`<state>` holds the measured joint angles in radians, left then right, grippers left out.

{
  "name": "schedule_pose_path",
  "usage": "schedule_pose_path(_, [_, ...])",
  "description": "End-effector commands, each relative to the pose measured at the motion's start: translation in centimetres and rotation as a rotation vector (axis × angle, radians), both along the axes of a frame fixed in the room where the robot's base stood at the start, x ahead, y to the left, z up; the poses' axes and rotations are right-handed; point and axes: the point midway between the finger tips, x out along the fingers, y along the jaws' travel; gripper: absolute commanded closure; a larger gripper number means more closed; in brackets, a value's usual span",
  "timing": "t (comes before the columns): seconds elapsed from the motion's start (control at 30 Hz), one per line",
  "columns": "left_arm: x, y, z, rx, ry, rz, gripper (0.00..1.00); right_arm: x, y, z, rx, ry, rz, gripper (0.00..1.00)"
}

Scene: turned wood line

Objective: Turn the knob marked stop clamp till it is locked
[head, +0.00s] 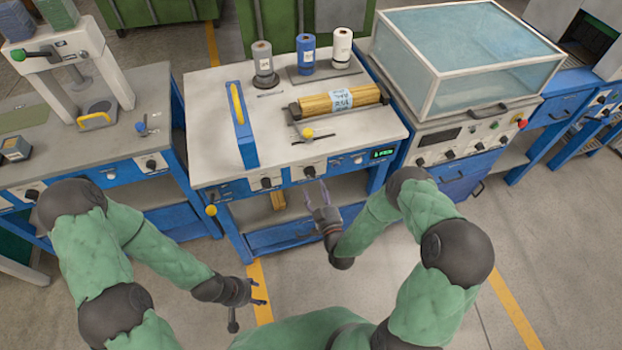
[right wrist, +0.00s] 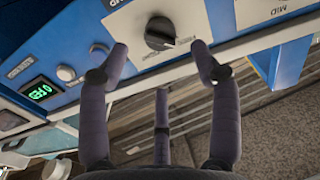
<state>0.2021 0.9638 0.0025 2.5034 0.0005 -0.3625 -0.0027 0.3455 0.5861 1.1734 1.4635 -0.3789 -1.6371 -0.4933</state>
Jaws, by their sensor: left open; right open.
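A black knob (right wrist: 160,33) on a pale plate shows at the top of the right wrist view, its light pointer mark toward the lower right. It appears to be the front-panel knob (head: 309,171) in the head view. Its label is cut off, so I cannot read whether it says stop clamp. My right gripper (right wrist: 163,55) is open, its fingers on either side of the knob's picture, apparently short of it and not holding it. It also shows in the head view (head: 316,190), below the panel. My left gripper (head: 260,292) is open and empty, low over the floor.
Another black knob (head: 266,182) sits further left on the panel; a lit green display (head: 382,153) is at its right end. The bench top (head: 215,100) carries a bundle of wood sticks (head: 340,100) and spools. A yellow ball-ended lever (head: 211,210) sticks out at the bench's left front.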

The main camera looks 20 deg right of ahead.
Motion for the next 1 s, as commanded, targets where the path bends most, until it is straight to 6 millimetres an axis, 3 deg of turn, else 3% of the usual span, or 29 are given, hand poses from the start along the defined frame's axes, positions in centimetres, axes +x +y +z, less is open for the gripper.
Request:
schedule_pose_path(0.2, [0.0, 0.0, -0.8, 0.000, 0.000, 0.000, 0.44, 3.8, 0.2, -0.1, 0.000, -0.002, 0.001, 0.36])
schedule_pose_path(0.4, [0.0, 0.0, -1.1, 0.000, 0.000, 0.001, 0.44, 5.9, 0.3, -0.1, 0.000, 0.001, 0.001, 0.36])
schedule_pose_path(0.8, [0.0, 0.0, -1.2, 0.000, 0.000, 0.000, 0.44, 6.5, 0.3, -0.1, 0.001, 0.002, 0.000, 0.36])
schedule_pose_path(1.0, [0.0, 0.0, -1.2, 0.000, 0.000, 0.001, 0.44, 6.5, 0.3, -0.1, 0.001, 0.002, 0.001, 0.92])
